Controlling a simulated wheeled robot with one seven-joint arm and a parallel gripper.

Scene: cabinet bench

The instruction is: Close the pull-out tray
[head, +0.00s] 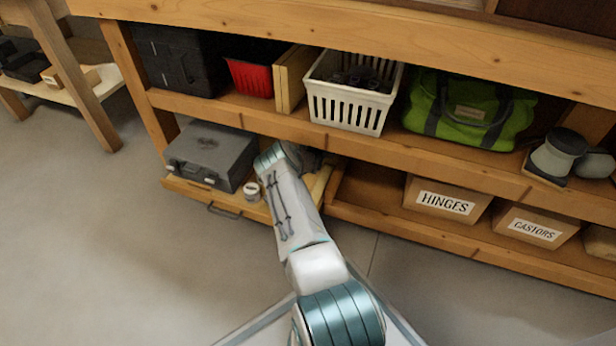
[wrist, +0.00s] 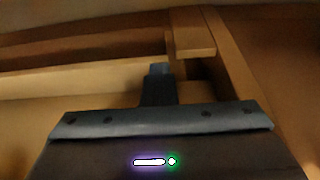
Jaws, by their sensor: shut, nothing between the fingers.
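The pull-out tray (head: 232,201) is at the lower left of the bench in the head view, pulled part way out, with a dark handle (head: 224,211) on its front. A grey case (head: 212,158) and a small white round container (head: 251,190) sit on it. My arm reaches over the tray's right part, and its end is hidden under the shelf in the head view. In the wrist view my gripper (wrist: 158,70) is shut and empty, with pale wooden boards beyond it. I cannot tell whether it touches wood.
The shelf above holds a black case (head: 175,58), a red bin (head: 250,78), a white basket (head: 348,104) and a green bag (head: 468,108). Boxes labelled HINGES (head: 446,201) and CASTORS (head: 534,229) stand right of the tray. The floor in front (head: 120,265) is clear.

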